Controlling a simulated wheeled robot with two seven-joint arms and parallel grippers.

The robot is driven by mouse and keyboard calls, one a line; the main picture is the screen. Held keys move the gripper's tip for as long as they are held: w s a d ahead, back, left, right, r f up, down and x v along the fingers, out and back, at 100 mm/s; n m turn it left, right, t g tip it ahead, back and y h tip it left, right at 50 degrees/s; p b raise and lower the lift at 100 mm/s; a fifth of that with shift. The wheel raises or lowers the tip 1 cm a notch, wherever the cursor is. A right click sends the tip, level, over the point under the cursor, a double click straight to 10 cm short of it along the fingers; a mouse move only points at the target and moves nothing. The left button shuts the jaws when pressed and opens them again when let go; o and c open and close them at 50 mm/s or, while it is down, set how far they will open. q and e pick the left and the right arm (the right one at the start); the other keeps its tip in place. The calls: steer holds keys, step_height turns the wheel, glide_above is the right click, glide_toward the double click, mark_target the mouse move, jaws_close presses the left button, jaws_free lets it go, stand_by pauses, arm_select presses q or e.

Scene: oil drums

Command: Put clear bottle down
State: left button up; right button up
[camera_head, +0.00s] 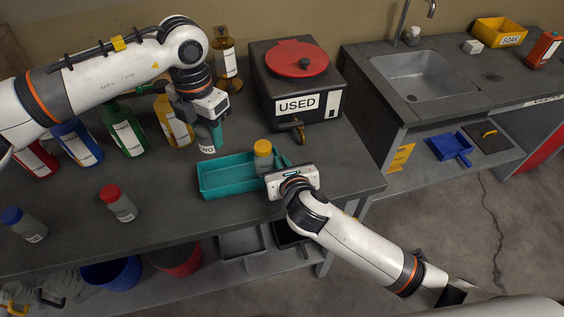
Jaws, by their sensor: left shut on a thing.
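My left gripper (205,122) points down over the bench and is shut on a small bottle (207,149) with a pale label, left of the black drum box. The gripper hides most of this bottle, so I cannot tell whether it is clear or touches the bench. A clear bottle with a yellow cap (263,158) stands upright at the teal tray (222,193). My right gripper (276,172) is close beside it at the tray's right end; its fingers are mostly hidden. Clear bottles with a red cap (121,206) and a blue cap (25,226) stand at the bench's left.
A black box labelled USED (297,105) with a red lid stands behind the tray. Red, blue, green, yellow and amber bottles (228,60) line the back. Bench (160,230) between the red-capped bottle and tray is clear. A sink (425,77) is at right.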

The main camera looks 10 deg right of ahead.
jaws_close()
arm_select(q)
steer(key=shift+f, duration=0.1)
steer(key=n, duration=0.1)
glide_above(222, 182)
step_height(222, 182, down, 8)
steer(key=shift+f, duration=2.3)
steer(key=shift+f, duration=0.1)
steer(key=o, duration=1)
step_height(222, 182, up, 12)
steer(key=shift+r, duration=0.15)
